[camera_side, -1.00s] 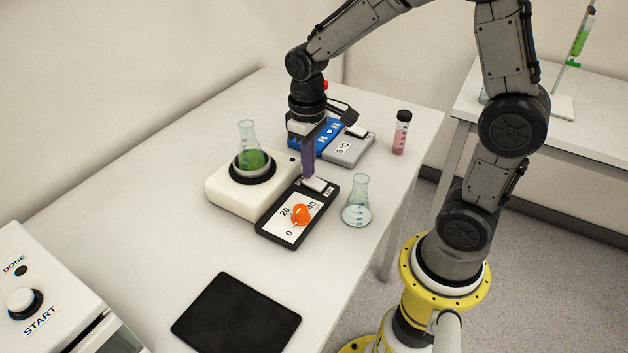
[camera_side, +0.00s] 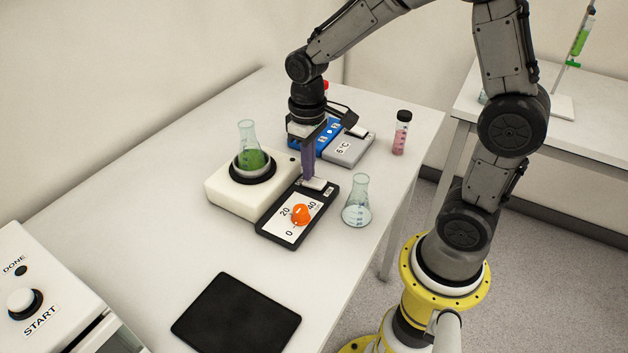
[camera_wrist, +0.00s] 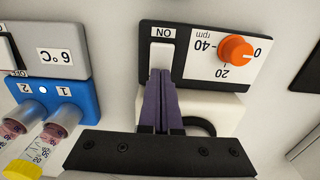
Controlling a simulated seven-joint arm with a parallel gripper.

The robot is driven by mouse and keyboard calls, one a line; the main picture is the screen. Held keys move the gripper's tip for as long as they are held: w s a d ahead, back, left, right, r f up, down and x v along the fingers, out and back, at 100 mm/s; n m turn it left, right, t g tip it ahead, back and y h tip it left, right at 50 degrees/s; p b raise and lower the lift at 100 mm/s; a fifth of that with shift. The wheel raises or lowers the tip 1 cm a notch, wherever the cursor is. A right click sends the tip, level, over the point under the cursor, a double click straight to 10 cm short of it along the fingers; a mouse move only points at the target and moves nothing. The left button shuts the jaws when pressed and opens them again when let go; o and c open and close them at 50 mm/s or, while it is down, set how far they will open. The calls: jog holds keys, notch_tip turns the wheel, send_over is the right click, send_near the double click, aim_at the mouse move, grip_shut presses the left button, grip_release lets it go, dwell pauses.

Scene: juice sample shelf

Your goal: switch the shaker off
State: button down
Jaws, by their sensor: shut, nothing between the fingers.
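The shaker (camera_side: 232,194) is a cream block on the bench, with a flask of green liquid (camera_side: 249,159) on its round black platform. Its black control panel (camera_side: 262,227) has an orange knob (camera_side: 301,215) on a 0-20-40 rpm scale. A white rocker switch (camera_wrist: 161,56) sits at the panel's end, beside an ON label (camera_wrist: 163,32). My gripper (camera_side: 308,178) points down with its purple fingers shut and empty. In the wrist view the fingertips (camera_wrist: 163,84) are at the switch's near end and hide part of it. I cannot tell whether they touch it.
A blue and grey cooling block (camera_side: 349,150) marked 6 °C stands just behind my gripper. A clear flask (camera_side: 357,203) stands right of the panel, and a capped pink vial (camera_side: 401,133) farther back. A black pad (camera_side: 236,314) lies in front; bench between is clear.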

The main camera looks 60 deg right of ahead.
notch_tip(320, 180, up, 6)
jog(key=shift+r, duration=0.2)
dwell(0.6)
jog(key=shift+r, duration=0.1)
notch_tip(320, 180, up, 5)
jog(key=t, duration=0.2)
send_over(317, 185)
jog(key=s+a+t, duration=0.1)
jog(key=s+t, duration=0.2)
jog(key=s, duration=0.9)
jog(key=shift+s+a+t, duration=0.25)
jog(key=shift+s+t, duration=0.05)
jog(key=shift+s, duration=0.05)
